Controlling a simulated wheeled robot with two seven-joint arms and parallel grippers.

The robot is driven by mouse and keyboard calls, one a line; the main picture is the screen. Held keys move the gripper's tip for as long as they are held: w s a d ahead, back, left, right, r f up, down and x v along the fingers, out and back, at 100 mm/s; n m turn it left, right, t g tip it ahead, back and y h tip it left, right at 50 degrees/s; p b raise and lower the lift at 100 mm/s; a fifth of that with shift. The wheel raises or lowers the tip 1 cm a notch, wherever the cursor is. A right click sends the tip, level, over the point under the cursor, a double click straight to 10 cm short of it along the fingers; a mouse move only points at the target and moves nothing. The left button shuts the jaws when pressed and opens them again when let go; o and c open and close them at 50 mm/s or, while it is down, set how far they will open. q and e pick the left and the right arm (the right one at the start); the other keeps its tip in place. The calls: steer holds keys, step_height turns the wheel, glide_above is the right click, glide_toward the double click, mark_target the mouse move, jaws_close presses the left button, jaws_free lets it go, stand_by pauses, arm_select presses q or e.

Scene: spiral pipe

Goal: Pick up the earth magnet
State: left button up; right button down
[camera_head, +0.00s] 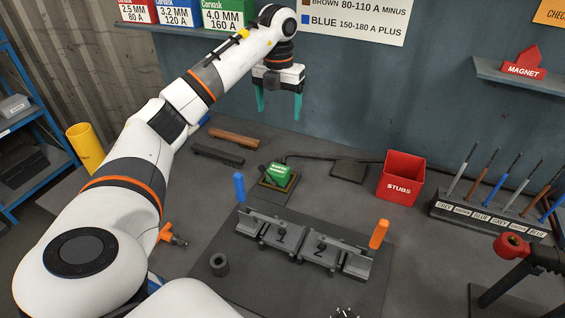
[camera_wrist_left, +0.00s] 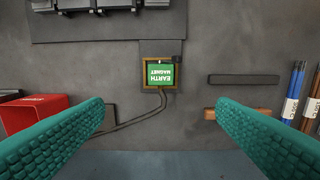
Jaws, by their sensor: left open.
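The earth magnet (camera_head: 279,173) is a green block with white lettering. It sits in a shallow brown-edged tray on the grey bench, behind the numbered fixture. In the left wrist view the earth magnet (camera_wrist_left: 159,74) lies ahead of the fingers, between them from left to right, with a dark cable running from its tray. My left gripper (camera_head: 279,112) has teal fingers spread wide and empty. It hangs above the back of the bench, apart from the magnet; its fingers also show in the left wrist view (camera_wrist_left: 161,112). My right gripper does not show.
A dark fixture (camera_head: 300,244) with blue and orange handles stands in front of the magnet. A red STUBS box (camera_head: 401,178) and a rod rack (camera_head: 490,218) stand to the right. Dark and brown bars (camera_head: 233,138) lie left. A red MAGNET piece (camera_head: 523,66) sits on a shelf.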

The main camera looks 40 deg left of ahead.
arm_select(q)
step_height(320, 180, down, 8)
steer(key=b, duration=0.6)
glide_above(278, 169)
steer(key=w, duration=0.1)
step_height(278, 169, down, 7)
steer(key=f, duration=0.2)
steer(key=s+f+p, duration=0.1)
steer(key=f, duration=0.1)
steer(key=shift+f, duration=0.75)
steer(key=shift+r, duration=0.1)
steer(key=c, duration=1.6)
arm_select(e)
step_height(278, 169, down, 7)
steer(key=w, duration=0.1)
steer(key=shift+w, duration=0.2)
